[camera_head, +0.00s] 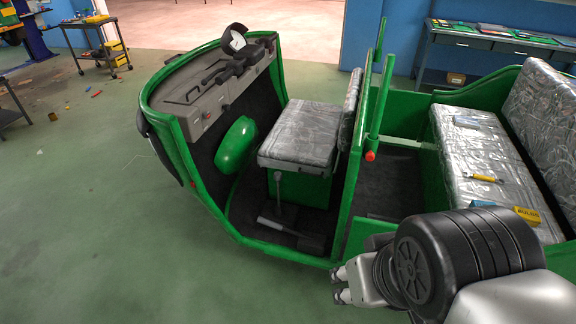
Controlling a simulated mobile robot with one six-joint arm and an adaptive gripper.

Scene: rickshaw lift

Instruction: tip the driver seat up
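The driver seat (302,134) is a flat cushion in clear, shiny plastic wrap. It lies level on a green box inside the front of the green rickshaw (350,190). Its backrest (350,108) stands upright along its right side. My gripper (340,284) is at the lower middle, outside the rickshaw's near side, below and to the right of the seat and apart from it. Its two pale fingertips show with a gap between them, and nothing shows in the gap. My dark wrist hides part of the rickshaw's near rear side.
The rear bench (466,150) holds a yellow-handled tool (484,178) and small boxes. The dashboard (215,90) with handlebar is ahead of the seat. Floor (100,230) at left is clear.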

